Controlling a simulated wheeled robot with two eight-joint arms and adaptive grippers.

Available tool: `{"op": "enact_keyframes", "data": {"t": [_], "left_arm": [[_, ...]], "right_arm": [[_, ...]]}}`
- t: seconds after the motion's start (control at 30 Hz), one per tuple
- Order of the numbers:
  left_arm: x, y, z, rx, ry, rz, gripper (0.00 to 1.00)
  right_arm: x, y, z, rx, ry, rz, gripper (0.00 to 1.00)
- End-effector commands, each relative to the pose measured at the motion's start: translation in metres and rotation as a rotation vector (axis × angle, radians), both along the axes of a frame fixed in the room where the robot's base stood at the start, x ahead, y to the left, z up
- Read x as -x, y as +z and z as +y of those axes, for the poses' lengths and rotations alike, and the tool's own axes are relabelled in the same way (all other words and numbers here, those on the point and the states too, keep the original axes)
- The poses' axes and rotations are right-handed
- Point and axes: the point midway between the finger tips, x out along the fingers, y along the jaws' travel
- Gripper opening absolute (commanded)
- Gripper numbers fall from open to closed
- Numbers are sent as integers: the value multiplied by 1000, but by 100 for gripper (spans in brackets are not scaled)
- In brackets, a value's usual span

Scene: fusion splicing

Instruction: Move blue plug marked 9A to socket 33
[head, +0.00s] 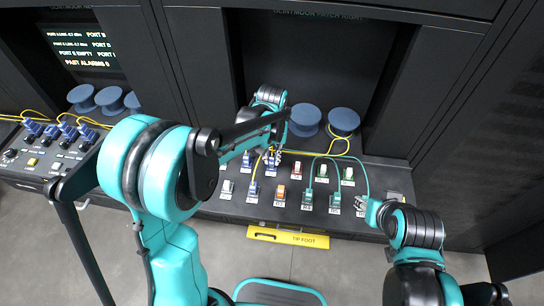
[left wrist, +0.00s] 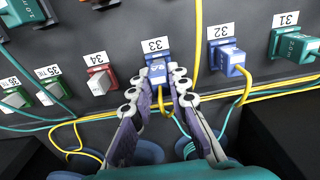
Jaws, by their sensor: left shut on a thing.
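My left gripper (left wrist: 162,88) is shut on a blue plug (left wrist: 157,72) with a white mark that appears to read 9A upside down. A yellow cable runs from the plug between the fingers. The plug is lined up with blue socket 33, directly below the white label 33 (left wrist: 155,44); the fingers and plug hide the socket's opening, so I cannot tell how deep the plug sits. In the head view my left gripper (head: 274,155) is over the back row of the sloped panel. My right gripper (head: 363,203) is near the panel's right end, its fingers too small to read.
A blue plug (left wrist: 228,62) with a yellow cable is at 32, a green plug (left wrist: 292,46) at 31. Red socket 34 (left wrist: 100,80) is on the other side. Yellow and green cables cross nearby.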

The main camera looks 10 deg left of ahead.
Motion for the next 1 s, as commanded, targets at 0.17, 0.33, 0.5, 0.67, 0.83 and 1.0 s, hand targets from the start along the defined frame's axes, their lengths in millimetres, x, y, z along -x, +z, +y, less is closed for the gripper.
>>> {"op": "enact_keyframes", "data": {"t": [0.17, 0.33, 0.5, 0.67, 0.83, 1.0], "left_arm": [[0, 0, 0, 0, 0, 0, 0], [0, -2, 0, 0, 0, 0, 0], [0, -5, 0, 0, 0, 0, 0], [0, -8, 0, 0, 0, 0, 0], [0, -12, 0, 0, 0, 0, 0], [0, -13, 0, 0, 0, 0, 32]], "right_arm": [[0, -1, 0, 0, 0, 0, 40], [0, -2, 0, 0, 0, 0, 40], [0, -5, 0, 0, 0, 0, 40], [0, -7, 0, 0, 0, 0, 40], [0, -10, 0, 0, 0, 0, 40], [0, -11, 0, 0, 0, 0, 40]]}}
